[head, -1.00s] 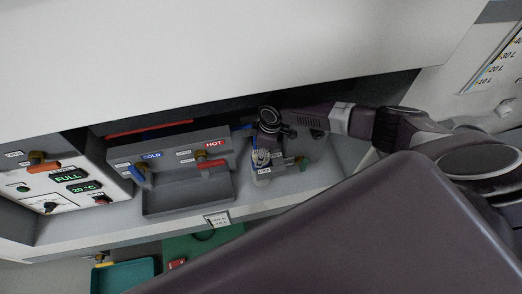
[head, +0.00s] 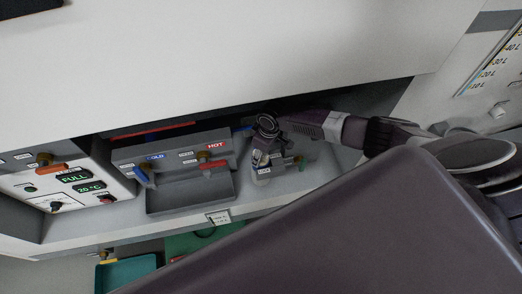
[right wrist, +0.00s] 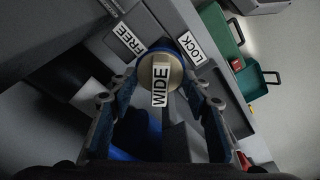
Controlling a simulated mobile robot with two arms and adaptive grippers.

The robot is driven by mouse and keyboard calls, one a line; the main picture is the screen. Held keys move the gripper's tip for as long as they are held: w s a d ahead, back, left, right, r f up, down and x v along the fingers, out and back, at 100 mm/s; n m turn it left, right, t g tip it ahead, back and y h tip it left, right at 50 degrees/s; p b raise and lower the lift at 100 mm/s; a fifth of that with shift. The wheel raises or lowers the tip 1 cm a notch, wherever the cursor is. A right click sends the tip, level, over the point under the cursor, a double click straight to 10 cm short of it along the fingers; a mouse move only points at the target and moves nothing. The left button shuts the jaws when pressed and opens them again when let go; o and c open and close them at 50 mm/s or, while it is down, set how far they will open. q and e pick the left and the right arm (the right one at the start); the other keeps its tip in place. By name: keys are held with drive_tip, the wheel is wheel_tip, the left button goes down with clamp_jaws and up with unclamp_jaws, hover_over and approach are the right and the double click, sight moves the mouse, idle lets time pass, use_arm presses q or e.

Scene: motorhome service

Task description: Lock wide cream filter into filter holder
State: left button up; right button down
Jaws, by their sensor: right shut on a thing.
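The wide cream filter (right wrist: 174,74) is a round cream disc with a white WIDE label, seen in the right wrist view. My right gripper (right wrist: 161,86) is shut on it, one finger on each side. The filter sits at a blue ring between the FREE and LOCK labels of the grey filter holder (right wrist: 165,22); I cannot tell how deeply it is seated. In the head view my right gripper (head: 261,160) points down at the holder beside the grey tap unit, and hides the filter. My left gripper is not in view.
The grey tap unit (head: 190,196) with COLD and HOT labels stands left of the gripper. A control panel (head: 70,190) is further left. A white overhang (head: 240,60) lies above the bay. A teal tray (head: 125,275) is below.

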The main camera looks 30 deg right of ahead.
drive_tip(key=shift+a+r+m, duration=0.1)
drive_tip(key=shift+r+m, duration=0.05)
drive_tip(key=shift+m, duration=0.35)
drive_tip(key=shift+f+m, duration=0.2)
drive_tip(key=shift+m, duration=0.3)
drive_tip(key=m, duration=0.3)
drive_tip(key=shift+m+h, duration=0.4)
drive_tip(key=c, duration=1)
unclamp_jaws()
